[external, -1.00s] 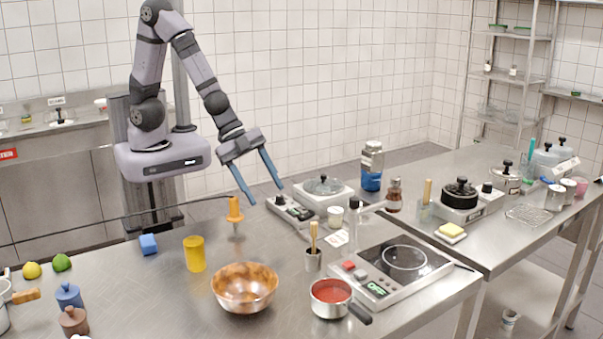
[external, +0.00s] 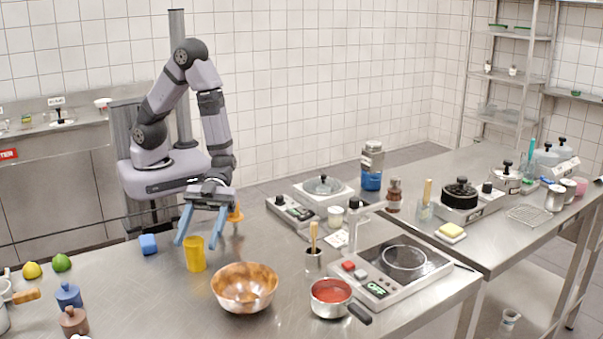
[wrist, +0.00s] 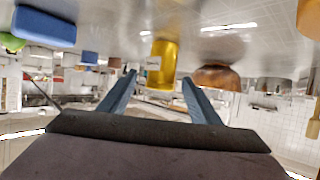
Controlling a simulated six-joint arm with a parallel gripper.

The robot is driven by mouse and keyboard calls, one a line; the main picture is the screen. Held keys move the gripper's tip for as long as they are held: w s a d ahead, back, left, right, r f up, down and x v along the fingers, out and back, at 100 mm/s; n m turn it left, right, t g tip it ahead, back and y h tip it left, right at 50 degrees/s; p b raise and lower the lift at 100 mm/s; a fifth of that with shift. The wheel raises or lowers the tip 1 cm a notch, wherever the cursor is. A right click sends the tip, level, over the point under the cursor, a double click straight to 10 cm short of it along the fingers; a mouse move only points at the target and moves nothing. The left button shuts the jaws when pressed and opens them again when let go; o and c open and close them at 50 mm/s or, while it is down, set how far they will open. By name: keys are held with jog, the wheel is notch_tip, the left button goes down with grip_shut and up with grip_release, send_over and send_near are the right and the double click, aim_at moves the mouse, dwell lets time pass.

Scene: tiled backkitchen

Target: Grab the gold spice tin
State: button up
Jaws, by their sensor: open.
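The gold spice tin (external: 195,255) is a plain yellow cylinder standing upright on the steel worktop, left of the copper bowl. My gripper (external: 197,242) is open and empty, pointing down towards the tin from the robot's side. Its blue fingers show on either side of the tin's upper part in the external view. In the wrist view, which is upside down, the tin (wrist: 162,66) appears between the open fingertips (wrist: 159,76), with a small pale label on its side. I see no contact, and cannot tell whether the tin is inside the jaws or just beyond them.
A copper bowl (external: 245,288) stands close to the right of the tin. A blue block (external: 148,244) lies to the left. A red-filled saucepan (external: 331,297) is farther right.

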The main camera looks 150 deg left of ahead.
aim_at(193, 255)
jog(key=shift+p+x, duration=1.1)
jog(key=shift+x, duration=2.55)
jog(key=shift+a, duration=0.1)
jog(key=c, duration=1.2)
